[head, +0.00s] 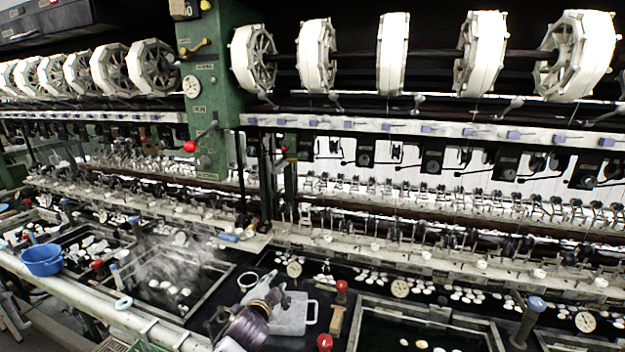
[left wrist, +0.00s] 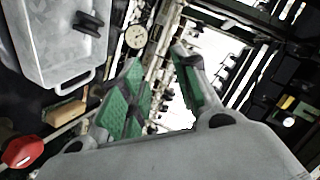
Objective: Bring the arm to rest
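My left gripper (left wrist: 157,56) fills the lower part of the left wrist view. Its two fingers with green pads stand apart, and I see nothing held between them. Past the fingertips are the machine's rail and a bright gap. In the head view my left arm is at the bottom centre, over the front ledge and beside a pale tray (head: 293,313); the fingers are hard to make out there. The tray also shows at the upper left of the left wrist view (left wrist: 60,45), apart from the fingers. My right gripper does not show in either view.
Water basins (head: 420,335) lie right of the tray. A steaming basin (head: 165,285) lies left. A blue bowl (head: 41,260) stands on the left edge. A red knob (head: 324,342) and a wooden block (head: 336,321) are close to the tray. White reels (head: 392,52) hang above.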

